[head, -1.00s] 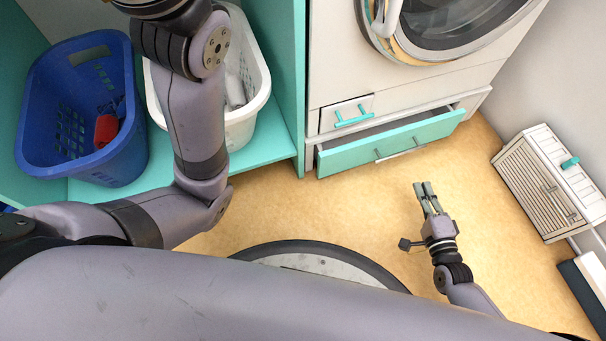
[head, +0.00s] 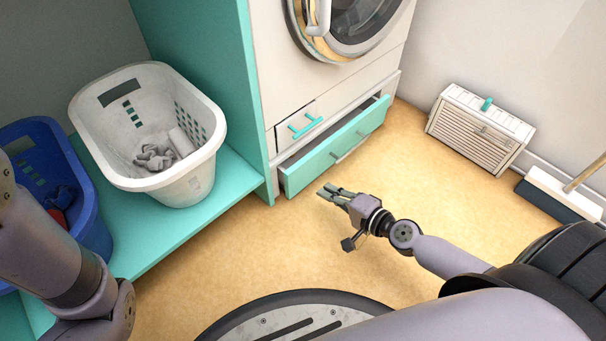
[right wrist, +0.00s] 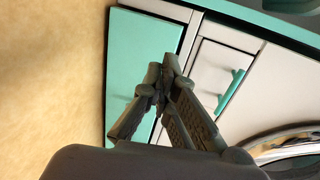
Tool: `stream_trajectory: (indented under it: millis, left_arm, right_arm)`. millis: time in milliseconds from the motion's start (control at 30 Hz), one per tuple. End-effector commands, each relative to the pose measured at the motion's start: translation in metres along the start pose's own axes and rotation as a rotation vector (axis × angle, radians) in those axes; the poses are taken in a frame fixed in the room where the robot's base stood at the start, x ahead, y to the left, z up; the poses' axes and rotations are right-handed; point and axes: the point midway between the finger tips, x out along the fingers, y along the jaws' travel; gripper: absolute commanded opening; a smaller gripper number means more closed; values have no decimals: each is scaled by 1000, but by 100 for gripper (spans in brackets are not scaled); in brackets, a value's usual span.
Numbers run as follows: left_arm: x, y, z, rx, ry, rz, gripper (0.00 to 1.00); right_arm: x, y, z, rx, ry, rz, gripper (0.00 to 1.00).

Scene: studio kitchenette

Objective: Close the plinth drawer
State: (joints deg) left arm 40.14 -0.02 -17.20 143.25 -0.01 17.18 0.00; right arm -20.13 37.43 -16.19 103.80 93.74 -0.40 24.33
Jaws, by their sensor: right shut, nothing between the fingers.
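The plinth drawer (head: 336,150) is a low teal-fronted drawer under the washing machine, and it stands partly open, with a dark gap behind its front. Its bar handle (head: 350,150) runs along the front. My right gripper (head: 329,191) is shut and empty, low over the floor just in front of the drawer, apart from it in the head view. In the right wrist view the shut fingers (right wrist: 155,75) overlap the teal drawer front (right wrist: 140,60); contact cannot be told. Part of my left arm shows at the lower left, but its gripper is out of view.
A small white drawer or flap (head: 303,124) with a teal handle is above. The washing machine (head: 345,25) stands over it. A white basket (head: 150,130) and a blue basket (head: 85,220) sit left. A louvred white box (head: 480,130) and broom (head: 560,192) are right. Floor between is clear.

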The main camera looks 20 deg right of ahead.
Motion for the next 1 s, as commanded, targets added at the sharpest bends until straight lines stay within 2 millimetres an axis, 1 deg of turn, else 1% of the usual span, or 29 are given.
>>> stream_trajectory:
  millis: [33, 267, 300, 500, 700, 1000]
  left_arm:
    - [3, -1, 1, 0, 0, 0, 25]
    - [6, -1, 2, 0, 0, 0, 25]
    - [8, -2, 3, 0, 0, 1, 25]
    - [12, -2, 4, 0, 2, 1, 25]
    - [13, -2, 4, 0, 2, 1, 25]
    - [13, -2, 4, 0, 1, 1, 25]
  right_arm:
    - [10, -3, -1, 2, 1, -3, 0]
    - [52, -2, 0, 2, 1, -3, 0]
    - [58, -5, -1, -1, 2, -3, 0]
    - [80, -10, 0, 0, 0, -1, 0]
    - [89, -12, 0, 2, 1, 0, 0]
    - [89, -12, 0, 2, 1, 0, 0]
